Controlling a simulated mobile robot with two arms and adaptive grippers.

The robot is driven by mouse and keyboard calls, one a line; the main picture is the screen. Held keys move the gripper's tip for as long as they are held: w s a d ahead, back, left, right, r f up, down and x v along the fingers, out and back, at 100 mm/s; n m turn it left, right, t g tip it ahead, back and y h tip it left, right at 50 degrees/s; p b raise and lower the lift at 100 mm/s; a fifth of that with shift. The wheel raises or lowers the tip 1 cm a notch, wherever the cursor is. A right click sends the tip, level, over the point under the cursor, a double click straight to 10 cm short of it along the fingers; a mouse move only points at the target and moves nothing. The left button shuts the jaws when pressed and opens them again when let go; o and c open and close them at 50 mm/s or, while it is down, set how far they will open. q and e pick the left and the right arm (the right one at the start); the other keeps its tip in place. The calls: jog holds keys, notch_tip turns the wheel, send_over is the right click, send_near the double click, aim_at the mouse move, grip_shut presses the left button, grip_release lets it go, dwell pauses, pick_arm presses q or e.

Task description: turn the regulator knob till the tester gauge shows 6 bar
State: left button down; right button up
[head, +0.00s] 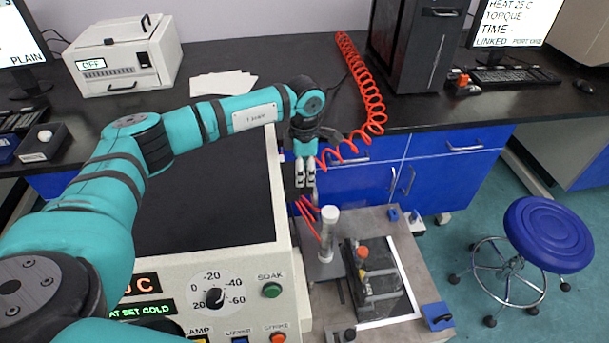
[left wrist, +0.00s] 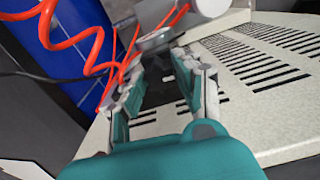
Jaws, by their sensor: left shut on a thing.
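My left gripper (head: 306,184) points down beside the right side of the big pale machine, close to the red hoses. In the left wrist view its two fingers (left wrist: 158,92) are closed around a dark part, which looks like the regulator knob (left wrist: 158,88); the fingers hide much of it. In the head view the knob is hidden behind the gripper. A grey round part (left wrist: 155,40) sits just beyond the fingertips in the left wrist view. I see no readable gauge face or pressure value. My right gripper is not in view.
A coiled red hose (head: 372,100) hangs close to the right of my left wrist. A white-capped cylinder (head: 328,225) and a dark fixture (head: 378,280) stand on the low grey table. The pale machine (head: 245,285) has a dial. A blue stool (head: 548,232) stands at right.

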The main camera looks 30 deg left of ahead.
pick_arm(q)
jog(key=shift+m, duration=0.7)
jog(key=shift+b, duration=0.3)
jog(key=c, duration=0.9)
grip_release()
jog(key=shift+c, duration=0.2)
jog(key=shift+r, duration=0.1)
notch_tip(320, 180, up, 12)
